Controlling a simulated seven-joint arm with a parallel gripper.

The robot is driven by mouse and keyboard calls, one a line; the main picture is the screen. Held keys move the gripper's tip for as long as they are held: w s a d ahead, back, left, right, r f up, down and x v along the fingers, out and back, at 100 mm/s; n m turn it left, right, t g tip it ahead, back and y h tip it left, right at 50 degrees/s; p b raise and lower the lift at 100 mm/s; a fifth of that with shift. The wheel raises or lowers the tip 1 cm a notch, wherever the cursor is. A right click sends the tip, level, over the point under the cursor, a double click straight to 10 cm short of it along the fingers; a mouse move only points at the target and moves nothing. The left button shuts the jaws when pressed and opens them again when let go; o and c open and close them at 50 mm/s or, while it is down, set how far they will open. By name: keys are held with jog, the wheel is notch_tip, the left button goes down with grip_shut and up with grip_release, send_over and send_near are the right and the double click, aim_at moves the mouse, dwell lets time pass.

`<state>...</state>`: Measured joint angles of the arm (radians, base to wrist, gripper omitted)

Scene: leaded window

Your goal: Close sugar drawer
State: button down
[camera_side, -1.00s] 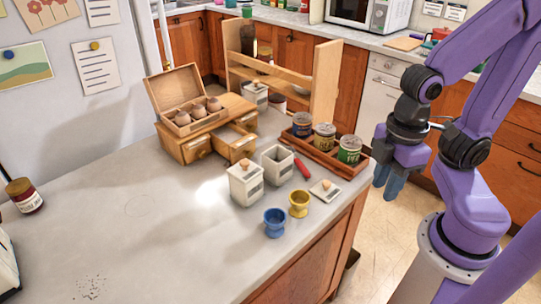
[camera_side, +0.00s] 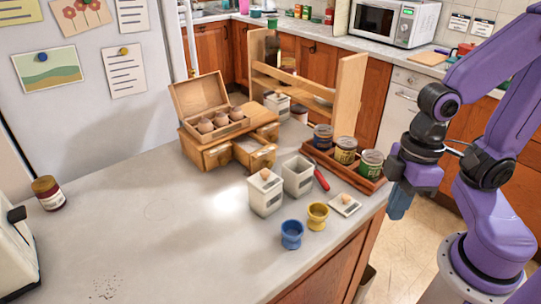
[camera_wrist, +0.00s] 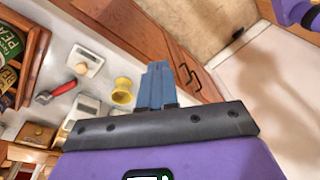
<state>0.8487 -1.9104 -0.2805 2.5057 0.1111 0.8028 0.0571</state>
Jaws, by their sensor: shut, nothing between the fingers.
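A small wooden drawer chest (camera_side: 196,150) stands on the counter in the side view. One front drawer (camera_side: 256,157) is pulled out and shows its open inside. Another drawer front (camera_side: 217,156) is on its left. I cannot read any label, so I cannot tell which is the sugar drawer. My gripper (camera_side: 398,208) is off the counter's right edge, far from the chest. Its blue fingers are together and empty, and they show in the wrist view (camera_wrist: 157,84).
An open box of small pots (camera_side: 219,125) sits on the chest. White canisters (camera_side: 265,193), blue (camera_side: 291,236) and yellow (camera_side: 317,217) cups and a tray of tins (camera_side: 371,183) lie between gripper and chest. The counter's left front is largely clear.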

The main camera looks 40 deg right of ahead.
jog(key=w+a+m+t+y, duration=0.5)
jog(key=w+a+m, duration=0.4)
jog(key=w+m, duration=0.6)
jog(key=w+d+m+t+h, duration=0.5)
jog(key=w+d+m+h, duration=0.3)
jog(key=w+m, duration=0.5)
jog(key=shift+m+y, duration=0.3)
jog(key=shift+y, duration=0.4)
jog(key=shift+s+d+f+x, duration=0.15)
jog(key=shift+x, duration=1.25)
jog(key=shift+s+d+f+x, duration=0.15)
jog(key=shift+f+x, duration=0.05)
jog(key=shift+x, duration=1.25)
jog(key=shift+s+d+f+x, duration=0.15)
jog(key=shift+x, duration=1.25)
send_near(253, 135)
jog(key=w+a+f, duration=0.3)
jog(key=shift+w+f, duration=0.1)
jog(key=shift+f, duration=0.15)
jog(key=shift+r, duration=0.15)
